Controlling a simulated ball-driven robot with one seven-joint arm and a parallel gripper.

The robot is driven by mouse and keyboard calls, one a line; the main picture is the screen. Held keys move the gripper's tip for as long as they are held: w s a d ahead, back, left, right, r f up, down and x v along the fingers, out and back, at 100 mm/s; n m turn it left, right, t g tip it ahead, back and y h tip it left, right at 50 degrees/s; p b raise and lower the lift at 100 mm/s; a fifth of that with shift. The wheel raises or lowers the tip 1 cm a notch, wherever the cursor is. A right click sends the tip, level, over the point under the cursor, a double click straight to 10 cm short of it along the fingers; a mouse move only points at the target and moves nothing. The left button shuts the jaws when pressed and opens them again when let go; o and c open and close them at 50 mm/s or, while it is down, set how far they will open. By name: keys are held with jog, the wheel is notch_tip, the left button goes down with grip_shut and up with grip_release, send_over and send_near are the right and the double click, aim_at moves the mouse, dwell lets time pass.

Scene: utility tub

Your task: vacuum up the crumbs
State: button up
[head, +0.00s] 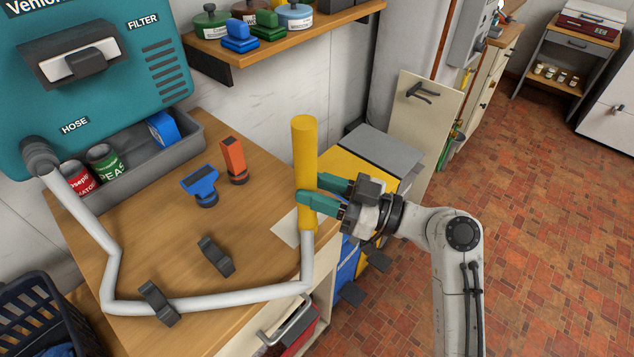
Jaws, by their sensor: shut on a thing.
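My gripper (304,199) has green fingers and is shut on the upright yellow wand handle (304,150). A white hose (225,301) runs from the handle's lower end, along the counter's front, to the port marked HOSE on the teal vacuum unit (110,75). A blue nozzle (200,185) and an orange nozzle (233,160) stand on the wooden counter (150,225), left of my gripper. No crumbs can be made out.
Dark clips sit on the counter, one empty (215,255) and one at the hose (158,303). A grey tray (190,143) holds cans and a blue box. A shelf (270,42) with jars hangs above. A dark basket (40,310) stands lower left. Tiled floor is open at right.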

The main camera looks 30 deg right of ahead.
jog(key=shift+w+d+f+b+x, duration=0.8)
jog(key=shift+b+x, duration=0.55)
jog(key=shift+x, duration=5.25)
jog(key=shift+w+r+p, duration=0.1)
jog(key=shift+r+p, duration=1.65)
jog(key=shift+r, duration=1.1)
